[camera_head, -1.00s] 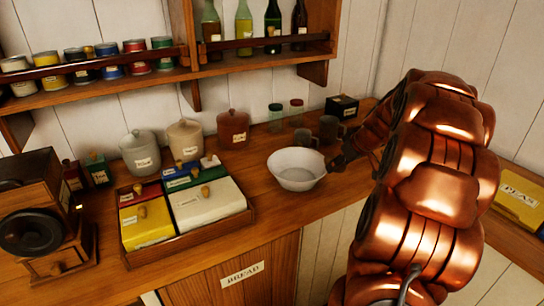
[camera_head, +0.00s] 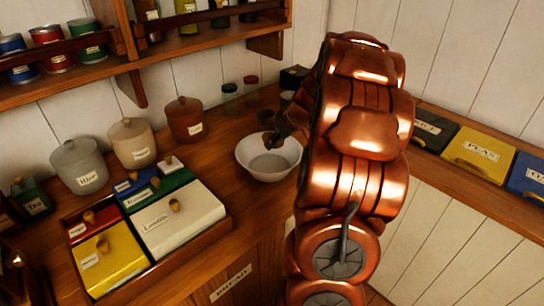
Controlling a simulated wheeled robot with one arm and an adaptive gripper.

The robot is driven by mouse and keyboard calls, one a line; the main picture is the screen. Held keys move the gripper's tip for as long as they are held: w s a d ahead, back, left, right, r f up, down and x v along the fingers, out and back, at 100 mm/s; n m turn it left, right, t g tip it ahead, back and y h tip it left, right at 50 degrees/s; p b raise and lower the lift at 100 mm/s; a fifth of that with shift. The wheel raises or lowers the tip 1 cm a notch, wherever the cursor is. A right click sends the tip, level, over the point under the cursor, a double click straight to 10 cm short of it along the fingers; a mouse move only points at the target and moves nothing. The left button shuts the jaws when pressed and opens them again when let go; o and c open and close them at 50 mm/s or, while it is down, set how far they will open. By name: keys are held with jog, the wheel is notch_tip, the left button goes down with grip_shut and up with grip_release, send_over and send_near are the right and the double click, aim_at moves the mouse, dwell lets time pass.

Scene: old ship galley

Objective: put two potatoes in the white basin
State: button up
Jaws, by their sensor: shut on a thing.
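The white basin (camera_head: 252,163) stands on the wooden counter near the middle of the view. Its visible inside looks empty. My gripper (camera_head: 274,138) is small and dark in the picture, at the basin's far right rim and seemingly above it. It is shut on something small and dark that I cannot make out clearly. My copper arm hides the counter to the right of the basin. I see no loose potato on the visible counter.
A wooden tray (camera_head: 222,236) of labelled lidded boxes stands left of the basin. A bottle shelf (camera_head: 215,38) hangs above. Labelled boxes (camera_head: 478,150) line the right ledge.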

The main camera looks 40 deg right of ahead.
jog(key=shift+f, duration=0.9)
jog(key=o, duration=1.3)
jog(key=v, duration=1.2)
